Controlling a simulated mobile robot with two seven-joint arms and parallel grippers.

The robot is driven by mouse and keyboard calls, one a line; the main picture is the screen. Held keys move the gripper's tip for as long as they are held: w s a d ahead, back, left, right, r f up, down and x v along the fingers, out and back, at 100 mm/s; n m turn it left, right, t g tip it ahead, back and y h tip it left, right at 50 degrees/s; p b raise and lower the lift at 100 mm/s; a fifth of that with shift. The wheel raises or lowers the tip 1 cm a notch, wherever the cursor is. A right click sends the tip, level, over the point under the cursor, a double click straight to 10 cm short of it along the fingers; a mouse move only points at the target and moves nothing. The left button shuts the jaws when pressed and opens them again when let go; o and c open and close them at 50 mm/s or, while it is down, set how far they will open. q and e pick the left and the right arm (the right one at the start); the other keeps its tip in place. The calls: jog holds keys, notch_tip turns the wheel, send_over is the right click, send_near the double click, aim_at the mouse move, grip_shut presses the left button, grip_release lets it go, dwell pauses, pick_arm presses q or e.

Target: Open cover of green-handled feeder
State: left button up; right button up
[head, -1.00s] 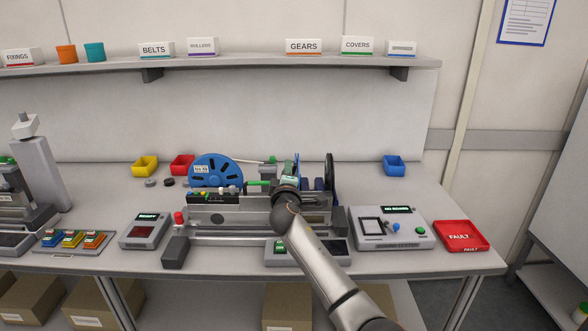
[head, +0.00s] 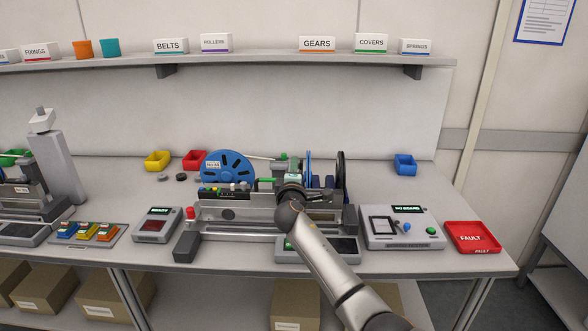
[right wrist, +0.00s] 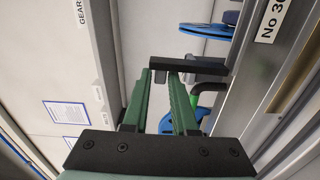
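The feeder trolley (head: 228,215) stands on the bench with a blue reel (head: 228,168) marked No 36. A green handle (head: 266,180) shows on its top, just left of my right gripper; a green piece also shows behind the fingers in the right wrist view (right wrist: 195,97). My right gripper (head: 293,172) is over the trolley's middle, its wrist hiding part of the trolley. In the right wrist view my gripper's green fingers (right wrist: 160,78) are apart, with a dark bar (right wrist: 200,66) across at their tips. I cannot tell whether they touch it. My left gripper is out of view.
More reels (head: 341,172) stand upright close right of my gripper. A grey panel with a screen (head: 402,227), a red FAULT tray (head: 472,237) and a blue bin (head: 405,164) are to the right. A shelf (head: 240,61) runs above. Bench space behind the blue bin's left is clear.

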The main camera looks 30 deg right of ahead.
jog(key=o, duration=0.3)
jog(key=shift+s, duration=0.1)
jog(key=v, duration=1.2)
jog(key=shift+s, duration=0.2)
jog(key=s+a+f+m+g+y, duration=0.1)
jog(key=s+a+f+y, duration=0.15)
jog(key=f, duration=0.45)
jog(key=s+a+f+g+y, duration=0.15)
jog(key=s+f, duration=0.25)
jog(key=f, duration=0.4)
jog(key=s+a+f+m+y, duration=0.1)
jog(key=s+a+f+y, duration=0.2)
jog(key=f, duration=0.4)
jog(key=s+a+f+m+g+y, duration=0.1)
jog(key=s+a+f+m+y, duration=0.1)
jog(key=s+f, duration=0.4)
jog(key=s+a+f+m+g+y, duration=0.2)
jog(key=s+a+f+m, duration=0.3)
jog(key=s, duration=1.1)
jog(key=shift+s+a+f+y, duration=0.25)
jog(key=shift+a+f+y, duration=0.25)
jog(key=shift+f, duration=0.35)
